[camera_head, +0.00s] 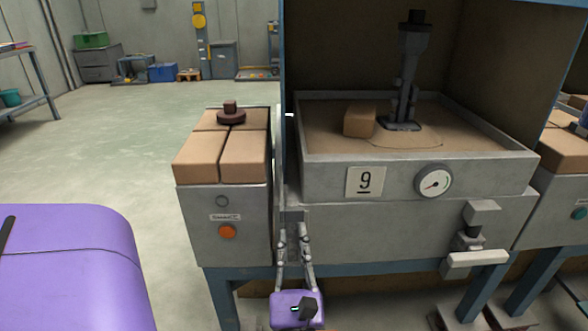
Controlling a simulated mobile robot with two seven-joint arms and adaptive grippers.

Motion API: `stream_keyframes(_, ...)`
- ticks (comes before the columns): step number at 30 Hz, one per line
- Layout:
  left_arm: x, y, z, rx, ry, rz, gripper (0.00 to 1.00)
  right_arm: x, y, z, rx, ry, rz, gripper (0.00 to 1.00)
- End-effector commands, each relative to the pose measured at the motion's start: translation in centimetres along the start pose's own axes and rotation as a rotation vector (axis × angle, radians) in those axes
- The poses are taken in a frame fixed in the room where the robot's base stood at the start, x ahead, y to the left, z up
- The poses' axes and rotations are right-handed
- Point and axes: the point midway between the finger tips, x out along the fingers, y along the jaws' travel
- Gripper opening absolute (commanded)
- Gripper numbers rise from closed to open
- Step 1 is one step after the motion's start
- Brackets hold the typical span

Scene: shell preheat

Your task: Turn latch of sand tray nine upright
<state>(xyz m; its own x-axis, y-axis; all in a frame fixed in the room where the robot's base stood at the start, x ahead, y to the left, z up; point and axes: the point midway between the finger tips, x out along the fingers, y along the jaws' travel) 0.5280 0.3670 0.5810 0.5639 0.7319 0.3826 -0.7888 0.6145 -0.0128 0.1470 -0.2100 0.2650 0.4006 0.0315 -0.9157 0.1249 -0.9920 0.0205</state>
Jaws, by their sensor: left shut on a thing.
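Sand tray nine (320,178) is a grey metal box with a "9" plate (365,181) and a round dial (433,182) on its front. My left gripper (292,243) is in front of its lower left corner, fingers pointing up. It is shut on a narrow grey piece, apparently a latch, below a small grey bracket (294,214). The fingers partly hide this piece, so its exact tilt is hard to tell. At the front right, a pale bar handle (478,262) lies nearly level below another grey bracket (481,212). My right gripper is not in view.
A grey cabinet (195,235) with tan bricks (200,155) and an orange button (227,231) stands close left of the gripper. Sand (450,140), a brick (359,120) and a grey post (408,85) are in the tray. Open floor (120,160) lies left.

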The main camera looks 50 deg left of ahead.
Motion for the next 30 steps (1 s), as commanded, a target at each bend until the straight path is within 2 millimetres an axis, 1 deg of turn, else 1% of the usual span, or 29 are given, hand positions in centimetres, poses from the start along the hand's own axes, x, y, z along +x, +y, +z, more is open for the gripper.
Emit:
stream_keyframes(1, 0.2, -0.1, 0.3, -0.011, -0.005, 0.0, 0.0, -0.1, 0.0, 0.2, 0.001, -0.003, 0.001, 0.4)
stream_keyframes(5, 0.2, -0.1, 0.3, -0.011, -0.004, 0.0, 0.0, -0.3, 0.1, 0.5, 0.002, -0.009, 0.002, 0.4)
stream_keyframes(6, 0.2, -0.1, 0.3, -0.011, -0.004, 0.0, 0.24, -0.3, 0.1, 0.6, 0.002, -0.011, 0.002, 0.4)
stream_keyframes(9, 0.2, -0.1, 0.3, -0.009, -0.004, 0.0, 0.37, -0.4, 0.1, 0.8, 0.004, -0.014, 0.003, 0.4)
stream_keyframes(16, 0.1, 0.0, 0.1, -0.005, -0.002, 0.0, 0.38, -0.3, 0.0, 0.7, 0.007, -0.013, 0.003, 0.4)
stream_keyframes(19, 0.1, 0.0, 0.1, -0.004, -0.001, 0.0, 0.38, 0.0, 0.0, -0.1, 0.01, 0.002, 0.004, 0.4)
stream_keyframes(24, 0.0, 0.0, 0.1, -0.002, -0.001, 0.0, 0.38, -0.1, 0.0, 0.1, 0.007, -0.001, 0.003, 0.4)
stream_keyframes(27, 0.0, 0.0, 0.2, 0.019, -0.001, -0.009, 0.38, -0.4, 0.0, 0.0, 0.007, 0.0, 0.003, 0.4)
stream_keyframes(30, -0.2, -0.1, 0.5, 0.085, -0.001, -0.036, 0.38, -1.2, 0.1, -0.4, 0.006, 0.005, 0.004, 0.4)
